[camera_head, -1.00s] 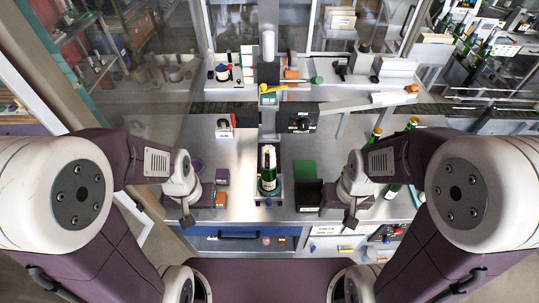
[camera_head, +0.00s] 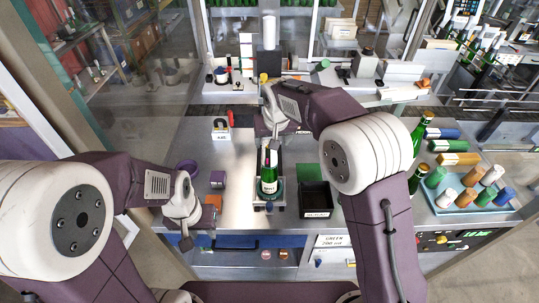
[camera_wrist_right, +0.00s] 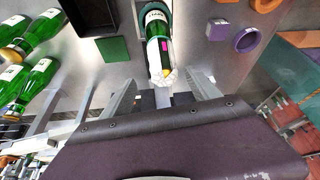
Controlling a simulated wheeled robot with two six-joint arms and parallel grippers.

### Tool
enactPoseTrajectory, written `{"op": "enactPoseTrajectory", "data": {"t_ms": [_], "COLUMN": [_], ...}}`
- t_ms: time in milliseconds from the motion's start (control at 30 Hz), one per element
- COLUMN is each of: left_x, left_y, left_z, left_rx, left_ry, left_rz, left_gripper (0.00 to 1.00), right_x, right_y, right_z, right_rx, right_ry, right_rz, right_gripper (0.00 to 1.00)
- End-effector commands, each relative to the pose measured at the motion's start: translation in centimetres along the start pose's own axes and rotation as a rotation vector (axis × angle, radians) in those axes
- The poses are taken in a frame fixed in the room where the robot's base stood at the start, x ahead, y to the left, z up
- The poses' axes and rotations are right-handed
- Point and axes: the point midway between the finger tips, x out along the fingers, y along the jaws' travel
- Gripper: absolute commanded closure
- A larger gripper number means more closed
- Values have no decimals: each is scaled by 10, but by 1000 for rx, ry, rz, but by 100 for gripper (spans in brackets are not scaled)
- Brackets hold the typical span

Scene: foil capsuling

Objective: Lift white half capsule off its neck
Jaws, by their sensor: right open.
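A green bottle (camera_head: 268,178) stands upright in a holder at the middle of the bench. In the right wrist view the same bottle (camera_wrist_right: 157,32) has a white half capsule (camera_wrist_right: 163,76) around the end of its neck. My right gripper (camera_wrist_right: 162,96) is open, with one finger on each side of the capsule's end; I cannot tell if either touches it. In the head view my right arm mostly hides that gripper. My left gripper (camera_head: 186,243) hangs low by the bench's front left edge, away from the bottle; its jaws are too small to read.
A black bin (camera_head: 316,199) stands right of the bottle. A blue tray (camera_head: 470,212) of coloured capsules is at the right, near more green bottles (camera_head: 417,136). A purple block (camera_head: 217,179) and ring (camera_head: 187,167) lie left. Bench between them and the bottle is clear.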

Motion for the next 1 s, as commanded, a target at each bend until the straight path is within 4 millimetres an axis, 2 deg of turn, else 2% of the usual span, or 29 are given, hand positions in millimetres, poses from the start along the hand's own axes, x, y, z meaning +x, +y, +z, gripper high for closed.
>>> {"op": "enactPoseTrajectory", "data": {"t_ms": [33,133,267,467,600,833,967,1000], "left_x": [-9,-11,-13,-41,-44,-42,-42,-42], "left_y": [0,0,0,1,1,1,1,1], "left_z": [-1,-1,-1,-4,-5,-4,-4,-4], "left_rx": [0,0,0,0,0,0,0,0], "left_ry": [0,0,0,0,0,0,0,0], "left_rz": [0,0,0,0,0,0,0,0], "left_gripper": [64,64,64,64,64,64,64,64], "right_x": [4,16,20,48,68,71,71,71], "right_y": [0,0,0,-6,-6,-6,-6,-6], "right_z": [-1,-1,-1,-7,-6,-6,-6,-6], "right_rx": [0,0,0,-1,0,1,1,1], "right_ry": [-4,-1,0,-4,0,2,2,2], "right_rz": [1,0,0,1,0,0,0,0], "right_gripper": [30,30,30,30,30,30,66,69]}}
